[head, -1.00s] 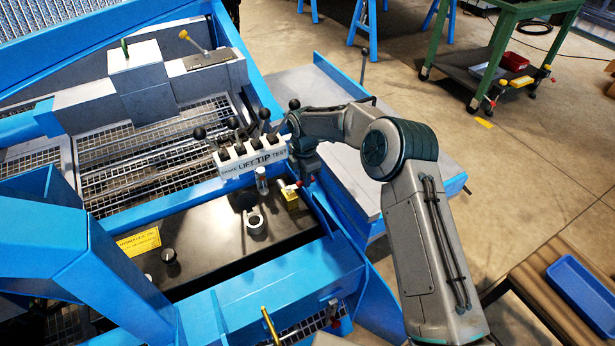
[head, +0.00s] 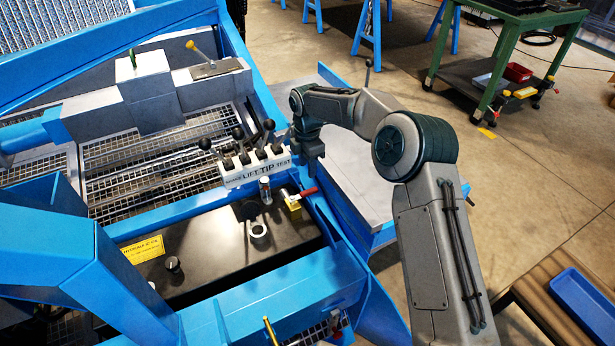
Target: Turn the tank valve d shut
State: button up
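The tank valve (head: 292,207) is a small yellow, brass-like body on the dark tank top, in front of the right end of the lever bank. Its red lever (head: 302,194) points right and slightly up in the picture, toward the blue frame rail. My gripper (head: 317,178) hangs pointing down, just above and right of the lever's outer end. A small gap seems to show between them, but contact cannot be ruled out. The fingers are small and dark, seen edge-on, so their opening cannot be made out. Nothing is visibly held.
A white bank (head: 255,169) with several black-knobbed levers stands close left of my gripper. The blue frame rail (head: 325,222) runs close on the right.

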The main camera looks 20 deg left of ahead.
jog(key=shift+r, duration=2)
jog(key=s+d+r+m+t+p, duration=0.1)
jog(key=s+d+r+m+p, duration=0.2)
jog(key=d+r, duration=0.45)
jog(key=s+d+r+m+p, duration=0.1)
jog(key=s+d+r+m, duration=0.2)
jog(key=d+r+m, duration=0.45)
jog(key=s+d+r+m+t+p, duration=0.1)
jog(key=s+d+r+m+p, duration=0.2)
jog(key=d+r, duration=0.45)
jog(key=s+d+r+m+p, duration=0.1)
jog(key=s+d+m+p, duration=0.3)
jog(key=s+d+m, duration=1)
jog(key=s+d, duration=0.3)
jog(key=s, duration=0.2)
jog(key=shift+s+d+r+t+p, duration=0.2)
jog(key=shift+s+r+t+p, duration=0.2)
jog(key=shift+a+m, duration=0.1)
jog(key=shift+m, duration=0.15)
